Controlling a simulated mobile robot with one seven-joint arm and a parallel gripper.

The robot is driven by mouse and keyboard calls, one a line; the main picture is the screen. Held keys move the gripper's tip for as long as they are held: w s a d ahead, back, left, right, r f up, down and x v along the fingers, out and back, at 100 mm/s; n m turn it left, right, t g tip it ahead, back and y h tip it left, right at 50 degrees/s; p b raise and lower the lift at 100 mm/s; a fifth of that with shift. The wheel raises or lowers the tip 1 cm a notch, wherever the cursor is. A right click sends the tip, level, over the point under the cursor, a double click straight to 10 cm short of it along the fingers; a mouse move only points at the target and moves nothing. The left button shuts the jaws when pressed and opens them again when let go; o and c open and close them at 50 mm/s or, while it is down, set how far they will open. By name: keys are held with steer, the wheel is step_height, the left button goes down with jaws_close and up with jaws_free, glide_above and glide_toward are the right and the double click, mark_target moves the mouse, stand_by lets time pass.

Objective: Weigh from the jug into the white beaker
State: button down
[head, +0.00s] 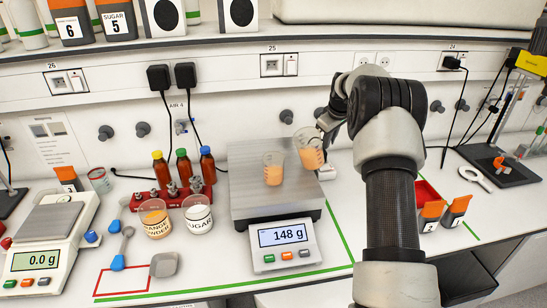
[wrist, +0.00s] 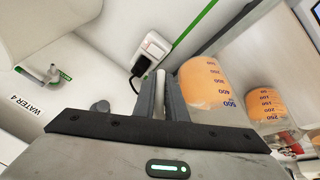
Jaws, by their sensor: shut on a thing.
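The jug (head: 310,152) is clear with orange liquid inside. It is raised and looks slightly tilted, to the right of a small beaker (head: 273,170). The beaker is clear, holds orange liquid and stands upright on the large grey scale (head: 250,205). I cannot make out white marks on it. The scale display (head: 283,236) reads 148 g. My gripper (wrist: 165,97) is shut on the jug's handle. The jug (wrist: 205,85) and the beaker (wrist: 265,105) also show in the wrist view. I see no stream between them.
Left of the scale are a red rack (head: 172,195) with several bottles, an orange powder tub (head: 155,222) and a sugar tub (head: 198,218). A second scale (head: 45,245) reads 0.0 g. A wall with sockets (head: 280,64) stands behind. Orange-capped containers (head: 432,215) stand at right.

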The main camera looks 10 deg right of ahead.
steer(key=shift+w+d+f+y, duration=0.15)
steer(key=shift+d+f+y, duration=0.45)
steer(key=shift+f+y, duration=0.15)
steer(key=shift+m+g+y, duration=0.3)
steer(key=shift+g+y, duration=0.1)
steer(key=shift+y, duration=0.45)
step_height(320, 180, up, 4)
steer(key=shift+w+d+r, duration=0.1)
steer(key=shift+d+r, duration=0.05)
steer(key=shift+r, duration=0.05)
stand_by(1.2)
